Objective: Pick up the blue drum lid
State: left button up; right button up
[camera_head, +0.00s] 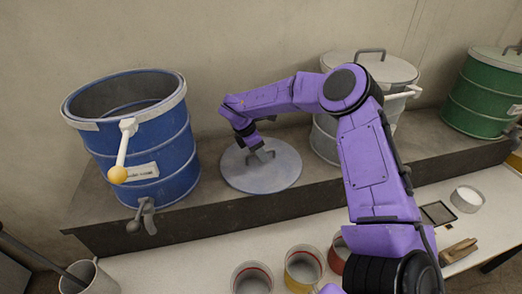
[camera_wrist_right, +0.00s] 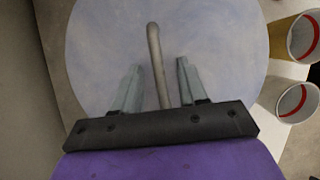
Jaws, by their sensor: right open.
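The blue drum lid (camera_head: 287,172) is a round, pale grey-blue disc lying flat on the ledge, right of the open blue drum (camera_head: 170,165). My right gripper (camera_head: 262,157) is over the middle of the lid. In the right wrist view, the lid (camera_wrist_right: 215,45) fills much of the picture and its bar handle (camera_wrist_right: 154,62) stands between the fingers. The right gripper (camera_wrist_right: 157,88) is open, with a finger on each side of the handle and a gap to both. My left gripper is not in view.
A grey-white lidded drum (camera_head: 325,135) and a green drum (camera_head: 478,100) stand farther right on the ledge. Several cups, including a yellow-banded one (camera_head: 303,268), stand on the lower white table.

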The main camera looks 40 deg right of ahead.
grip_shut()
dwell(1.4)
